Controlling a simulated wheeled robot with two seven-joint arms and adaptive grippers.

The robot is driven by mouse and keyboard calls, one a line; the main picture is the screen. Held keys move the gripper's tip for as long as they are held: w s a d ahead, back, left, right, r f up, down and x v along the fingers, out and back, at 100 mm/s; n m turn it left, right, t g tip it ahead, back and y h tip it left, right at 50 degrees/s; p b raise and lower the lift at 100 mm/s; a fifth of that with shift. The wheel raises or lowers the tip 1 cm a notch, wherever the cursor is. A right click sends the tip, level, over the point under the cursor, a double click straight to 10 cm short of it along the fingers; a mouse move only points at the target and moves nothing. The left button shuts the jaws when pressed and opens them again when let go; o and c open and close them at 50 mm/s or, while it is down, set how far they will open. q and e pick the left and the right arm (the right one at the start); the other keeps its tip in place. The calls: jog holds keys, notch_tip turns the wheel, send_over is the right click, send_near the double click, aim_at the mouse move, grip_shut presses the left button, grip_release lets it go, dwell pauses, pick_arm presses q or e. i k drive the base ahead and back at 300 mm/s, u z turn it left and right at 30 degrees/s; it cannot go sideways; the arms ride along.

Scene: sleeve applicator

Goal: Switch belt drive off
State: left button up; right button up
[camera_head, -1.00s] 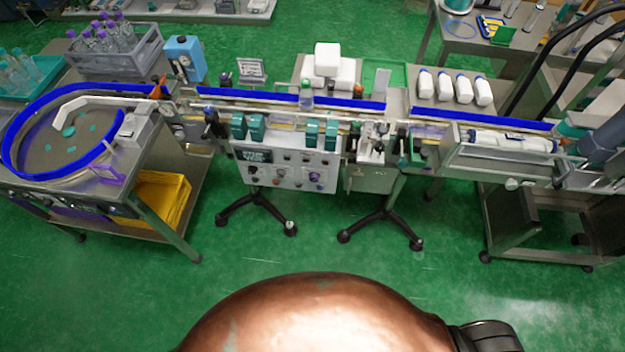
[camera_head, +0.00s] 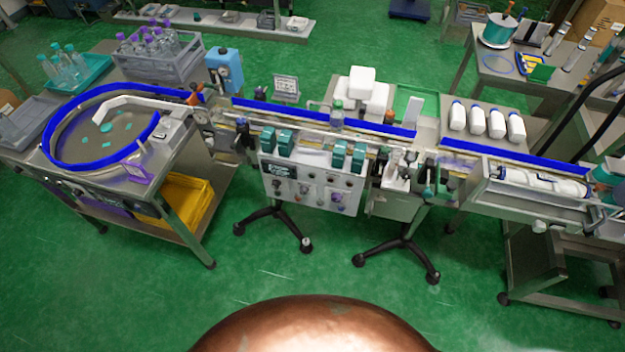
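The control panel (camera_head: 311,187) is a pale box on the front of the conveyor in the middle of the head view. It carries a small dark display (camera_head: 278,170) and several knobs and buttons, too small to read. A dark purplish knob (camera_head: 337,197) sits at its lower right. The conveyor belt line with blue rails (camera_head: 320,117) runs behind and above the panel. One bottle (camera_head: 337,113) stands on the belt. Neither of my grippers shows in the view; a copper-coloured rounded shape, likely part of my own body, fills the bottom middle.
A round turntable with a blue rim (camera_head: 56,157) and a yellow bin (camera_head: 176,199) stand left. White bottles (camera_head: 476,122) lie at the right. Black-footed stands (camera_head: 272,228) reach onto the green floor (camera_head: 130,290), which is clear in front.

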aim_at(337, 197)
jog(key=z, duration=1.4)
jog(key=k, duration=0.65)
jog(key=u, duration=1.4)
